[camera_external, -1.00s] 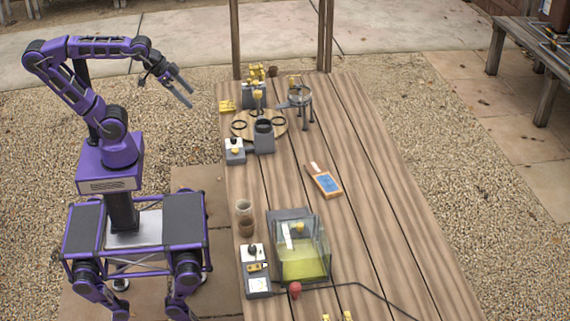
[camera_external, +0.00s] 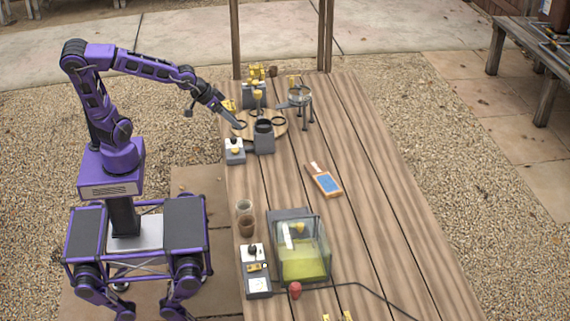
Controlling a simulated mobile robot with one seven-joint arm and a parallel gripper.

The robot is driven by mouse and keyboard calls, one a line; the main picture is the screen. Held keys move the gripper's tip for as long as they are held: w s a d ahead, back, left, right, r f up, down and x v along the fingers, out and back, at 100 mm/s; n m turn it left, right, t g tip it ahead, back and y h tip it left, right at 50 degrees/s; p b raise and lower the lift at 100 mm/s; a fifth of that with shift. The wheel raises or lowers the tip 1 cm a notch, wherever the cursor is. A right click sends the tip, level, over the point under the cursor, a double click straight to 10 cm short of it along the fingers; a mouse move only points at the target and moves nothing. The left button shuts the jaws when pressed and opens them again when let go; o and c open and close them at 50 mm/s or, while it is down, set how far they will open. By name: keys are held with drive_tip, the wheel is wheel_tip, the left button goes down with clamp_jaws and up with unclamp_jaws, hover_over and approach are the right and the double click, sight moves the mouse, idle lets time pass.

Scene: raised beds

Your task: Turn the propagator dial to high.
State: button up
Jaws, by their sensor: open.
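A clear box with yellow-green contents, which looks like the propagator (camera_external: 318,245), stands on the near part of the wooden table. Beside its left wall is a narrow grey and white control panel (camera_external: 257,284). A dark knob, which looks like the dial (camera_external: 252,250), sits at the panel's far end; its setting is too small to read.
A red knob (camera_external: 295,290) and a black cable lie near the propagator. The table's right side is mostly clear.

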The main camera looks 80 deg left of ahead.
drive_tip(key=w+d+r+n+t+h+b, duration=0.1)
drive_tip(key=w+d+r+n+t+h, duration=0.15)
drive_tip(key=w+d, duration=0.45)
drive_tip(key=w+d+r+n+g+h, duration=0.2)
drive_tip(key=d+r+h, duration=0.1)
drive_tip(key=r, duration=0.2)
drive_tip(key=n+g+y+p, duration=0.2)
drive_tip(key=n+g+y, duration=0.25)
drive_tip(key=g, duration=0.35)
hover_over(252, 247)
wheel_tip(252, 247, down, 14)
drive_tip(key=shift+m+y, duration=0.3)
drive_tip(key=shift+y, duration=0.1)
wheel_tip(252, 247, down, 18)
drive_tip(key=shift+r+b, duration=0.1)
drive_tip(key=shift+b, duration=1)
drive_tip(key=shift+c, duration=0.2)
clamp_jaws()
